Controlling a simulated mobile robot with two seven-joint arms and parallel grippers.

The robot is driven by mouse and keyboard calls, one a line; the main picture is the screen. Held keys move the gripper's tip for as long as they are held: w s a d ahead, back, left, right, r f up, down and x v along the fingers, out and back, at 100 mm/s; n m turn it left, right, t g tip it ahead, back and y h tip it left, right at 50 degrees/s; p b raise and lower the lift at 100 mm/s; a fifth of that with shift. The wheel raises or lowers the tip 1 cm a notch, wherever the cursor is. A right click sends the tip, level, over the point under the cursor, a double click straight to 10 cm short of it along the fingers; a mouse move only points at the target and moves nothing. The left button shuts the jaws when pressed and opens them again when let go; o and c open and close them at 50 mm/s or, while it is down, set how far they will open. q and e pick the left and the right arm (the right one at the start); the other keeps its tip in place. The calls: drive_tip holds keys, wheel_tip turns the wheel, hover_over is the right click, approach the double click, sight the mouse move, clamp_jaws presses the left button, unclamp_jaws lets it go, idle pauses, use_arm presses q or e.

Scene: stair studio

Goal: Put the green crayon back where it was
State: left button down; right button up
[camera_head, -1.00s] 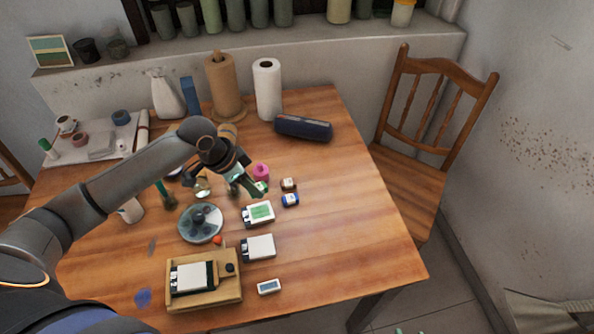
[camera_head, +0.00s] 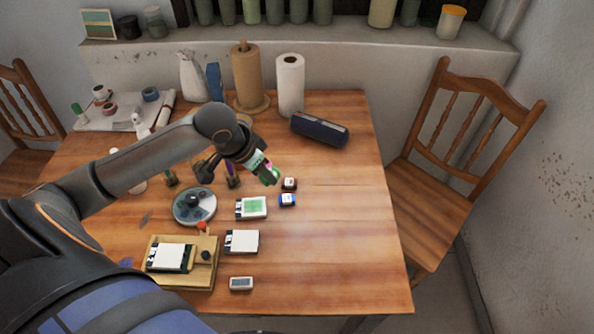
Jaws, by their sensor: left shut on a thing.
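My left gripper (camera_head: 249,157) reaches over the middle of the table from the left. It is shut on the green crayon (camera_head: 266,174), a small green piece with a paler band, held tilted with its green end pointing down and right. The fingers and arm hide part of the crayon. Its end shows close to a pink object (camera_head: 275,172) behind it; I cannot tell whether they touch. Below it lies a white block with a green top (camera_head: 252,207). My right gripper is not in view.
A dark blue case (camera_head: 319,129) and paper rolls (camera_head: 290,85) stand behind. The table's right side (camera_head: 350,220) is clear.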

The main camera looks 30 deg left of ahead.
use_arm(q)
drive_tip(key=w+a+f, duration=0.2)
drive_tip(key=w+f, duration=0.2)
drive_tip(key=w, duration=0.5)
drive_tip(key=b, duration=0.1)
approach(291, 171)
drive_tip(key=shift+w+d+f, duration=0.55)
drive_tip(key=shift+w+f, duration=0.05)
drive_tip(key=shift+w, duration=0.05)
drive_tip(key=shift+w+a+f, duration=0.15)
drive_tip(key=shift+w+f, duration=0.35)
drive_tip(key=shift+f, duration=0.1)
drive_tip(key=shift+f+b, duration=0.35)
drive_tip(key=shift+f, duration=1.15)
drive_tip(key=shift+f, duration=0.15)
drive_tip(key=c, duration=0.6)
unclamp_jaws()
